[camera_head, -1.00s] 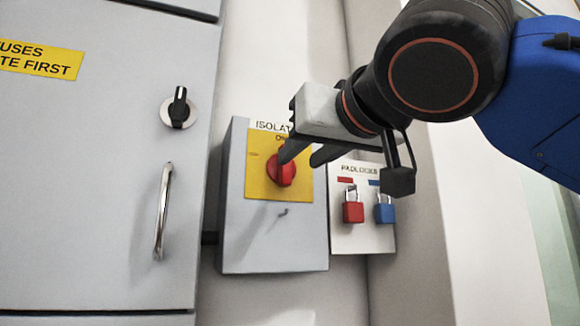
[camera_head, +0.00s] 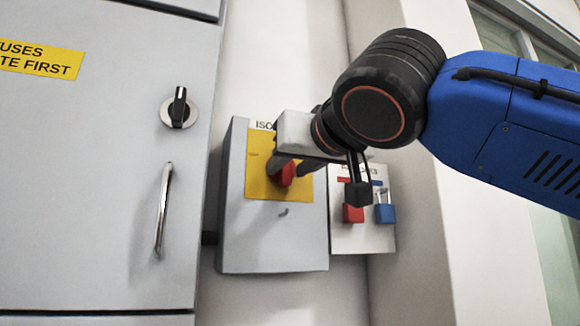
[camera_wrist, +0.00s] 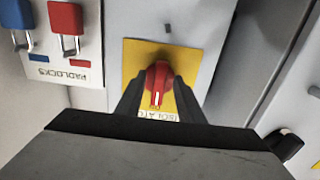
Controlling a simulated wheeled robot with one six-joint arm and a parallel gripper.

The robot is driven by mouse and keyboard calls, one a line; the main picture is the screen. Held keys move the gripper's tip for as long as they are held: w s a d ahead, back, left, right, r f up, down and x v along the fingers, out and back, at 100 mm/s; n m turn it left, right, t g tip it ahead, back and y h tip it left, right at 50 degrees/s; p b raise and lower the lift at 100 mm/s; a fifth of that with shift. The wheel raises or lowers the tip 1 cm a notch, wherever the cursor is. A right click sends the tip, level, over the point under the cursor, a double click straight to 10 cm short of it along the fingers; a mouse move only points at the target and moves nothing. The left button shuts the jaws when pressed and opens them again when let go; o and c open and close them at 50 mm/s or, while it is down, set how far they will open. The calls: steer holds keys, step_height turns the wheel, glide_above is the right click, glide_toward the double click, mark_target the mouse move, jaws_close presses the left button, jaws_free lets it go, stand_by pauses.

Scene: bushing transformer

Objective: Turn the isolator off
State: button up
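The isolator is a grey box (camera_head: 245,235) with a yellow plate (camera_head: 258,187) and a red rotary knob (camera_head: 286,175). My gripper (camera_head: 286,170) is at the knob, its two fingers spread to either side. In the wrist view the red knob (camera_wrist: 157,83) lies between the fingertips of my gripper (camera_wrist: 155,88), its white mark in line with the ISOLATOR label. The fingers are apart, with the knob seen between them; contact is not clear. My gripper partly hides the knob and the label in the head view.
A padlock board (camera_head: 350,240) with a red padlock (camera_head: 353,213) and a blue padlock (camera_head: 385,213) is close on the right. A cabinet door (camera_head: 90,200) with a black switch (camera_head: 179,108) and a metal handle (camera_head: 162,210) stands on the left.

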steer(key=shift+w, duration=0.3)
steer(key=shift+c, duration=0.3)
jaws_close()
